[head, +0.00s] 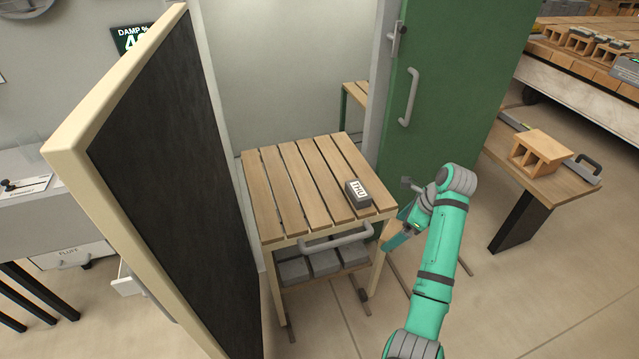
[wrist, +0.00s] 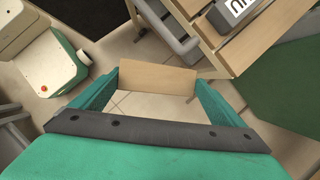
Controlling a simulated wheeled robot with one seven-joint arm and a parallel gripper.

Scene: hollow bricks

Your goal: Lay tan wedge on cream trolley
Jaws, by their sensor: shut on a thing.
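The cream trolley (head: 302,240) stands in the middle of the head view, with a slatted wooden top, a grey handle at the front and a lower shelf of grey blocks. A grey labelled block (head: 357,194) lies near the right front of its top; the rest of the top is bare. My gripper (head: 396,240) is just right of the trolley's front right corner. In the wrist view my gripper (wrist: 157,84) is shut on the tan wedge (wrist: 158,77), held between its fingertips above the floor. The trolley (wrist: 205,40) shows there at upper right.
A cream-framed dark door (head: 165,150) stands close on the trolley's left. A green door (head: 450,80) with a grey handle stands behind on the right. A bench (head: 545,185) at right holds a hollow brick (head: 541,150). Another loaded trolley (head: 580,85) stands at far right.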

